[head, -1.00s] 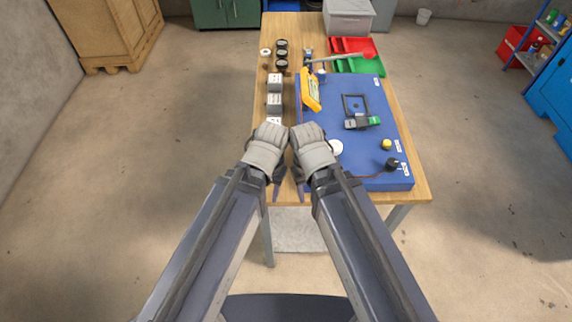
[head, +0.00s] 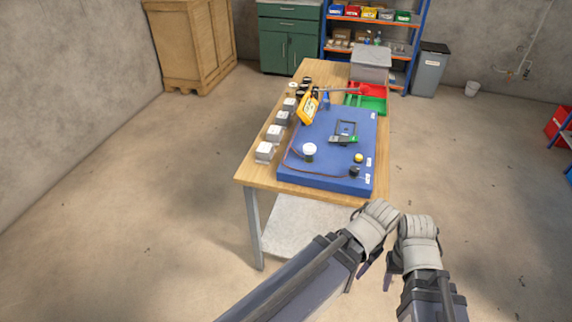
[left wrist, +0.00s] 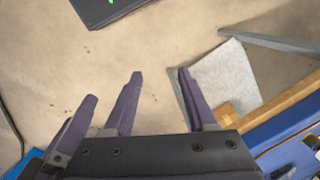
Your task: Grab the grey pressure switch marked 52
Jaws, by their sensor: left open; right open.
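Several grey box-shaped switches stand in a row along the table's left edge. They are the nearest box (head: 265,152), a second (head: 274,133), a third (head: 283,117) and a far one (head: 289,103). Their markings are too small to read, so I cannot tell which is 52. My left gripper (head: 363,268) is open and empty in front of the table's near right corner; its fingers also show in the left wrist view (left wrist: 159,75). My right gripper (head: 389,281) is open beside it, its fingers partly hidden. Both are well away from the switches.
The wooden table (head: 252,172) carries a blue board (head: 320,130) with a yellow meter (head: 308,107), a white round part (head: 309,149) and cables. Red and green trays (head: 372,104) and a grey bin (head: 370,64) stand behind. Floor left of the table is clear.

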